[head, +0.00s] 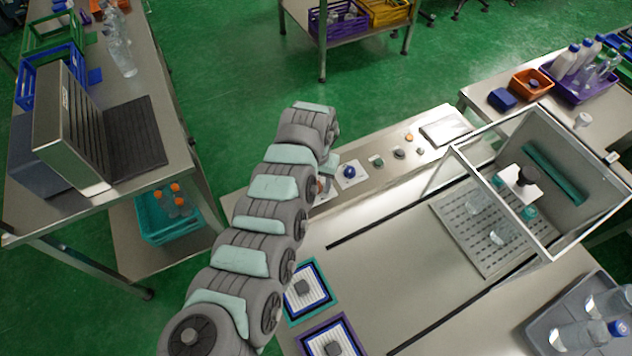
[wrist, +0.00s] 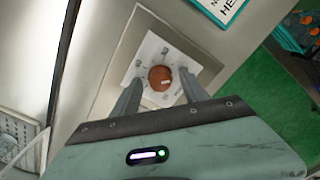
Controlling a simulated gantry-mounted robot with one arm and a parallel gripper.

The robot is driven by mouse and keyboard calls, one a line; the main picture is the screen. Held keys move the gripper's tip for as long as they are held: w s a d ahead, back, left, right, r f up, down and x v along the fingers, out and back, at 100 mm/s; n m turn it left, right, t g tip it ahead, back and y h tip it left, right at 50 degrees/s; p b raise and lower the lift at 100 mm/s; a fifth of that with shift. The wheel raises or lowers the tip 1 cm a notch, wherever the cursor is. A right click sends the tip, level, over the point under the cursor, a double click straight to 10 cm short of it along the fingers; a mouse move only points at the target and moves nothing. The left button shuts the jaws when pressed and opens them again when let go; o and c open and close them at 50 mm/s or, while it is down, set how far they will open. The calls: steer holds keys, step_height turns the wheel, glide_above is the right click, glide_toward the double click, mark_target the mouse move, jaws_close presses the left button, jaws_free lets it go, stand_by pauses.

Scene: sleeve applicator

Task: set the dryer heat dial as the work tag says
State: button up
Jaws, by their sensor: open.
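The dial in the wrist view is a round red-brown knob (wrist: 160,77) on a white square plate (wrist: 147,50) with dark markings around it, too small to read. A small pale mark shows on the knob, toward its lower right. My gripper (wrist: 161,80) is open, with one finger on each side of the knob; I cannot tell whether they touch it. In the head view my arm mostly hides this knob. A white tag with a teal border (wrist: 222,8) lies at the top of the wrist view, cut off, with "HE" readable.
A blue knob (head: 349,171) on a white plate sits just right of my gripper in the head view. Several small buttons follow along the panel. A clear-walled chamber (head: 535,190) stands at the right. Framed pads (head: 308,292) lie near my arm.

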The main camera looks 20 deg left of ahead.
steer(key=shift+c, duration=0.3)
jaws_close()
stand_by(0.3)
